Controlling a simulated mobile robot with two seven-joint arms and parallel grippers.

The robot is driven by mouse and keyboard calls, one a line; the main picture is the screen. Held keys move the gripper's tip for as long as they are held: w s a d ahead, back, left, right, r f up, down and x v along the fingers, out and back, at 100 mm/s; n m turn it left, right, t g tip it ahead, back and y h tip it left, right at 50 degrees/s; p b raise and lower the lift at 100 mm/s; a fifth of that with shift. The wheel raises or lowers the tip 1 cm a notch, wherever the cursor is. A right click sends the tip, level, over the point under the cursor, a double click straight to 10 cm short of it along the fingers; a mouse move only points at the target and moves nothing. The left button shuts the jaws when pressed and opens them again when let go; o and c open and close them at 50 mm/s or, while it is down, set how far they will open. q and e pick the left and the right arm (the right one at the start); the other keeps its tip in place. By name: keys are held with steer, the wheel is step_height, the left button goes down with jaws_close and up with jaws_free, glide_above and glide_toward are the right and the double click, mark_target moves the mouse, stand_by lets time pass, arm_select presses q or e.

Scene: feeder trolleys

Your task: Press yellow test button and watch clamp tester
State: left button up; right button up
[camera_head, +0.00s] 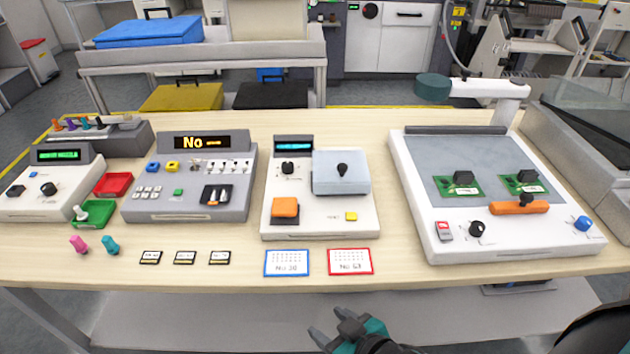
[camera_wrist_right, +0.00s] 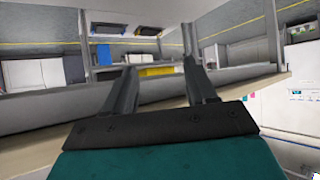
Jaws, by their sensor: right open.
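The middle white tester (camera_head: 320,222) stands on the table with a lit blue display (camera_head: 293,146), too small to read. A small yellow button (camera_head: 351,216) is at its front right. An orange block (camera_head: 285,207) is at its front left, and a grey-blue plate with a black knob (camera_head: 342,170) is at its back right. My right gripper (camera_head: 328,322) is open and empty, in front of the table's front edge and apart from the tester. In the right wrist view its two fingers (camera_wrist_right: 160,66) are spread with nothing between them. My left gripper is not in view.
Two cards (camera_head: 287,263) (camera_head: 350,261) lie in front of the tester. A grey console (camera_head: 235,190) reading "No" stands left, with a yellow button (camera_head: 172,167). A white station with green boards (camera_head: 410,190) stands right. Bare table (camera_head: 400,262) lies beside the cards.

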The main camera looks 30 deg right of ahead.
stand_by(0.4)
jaws_close()
stand_by(0.4)
stand_by(1.1)
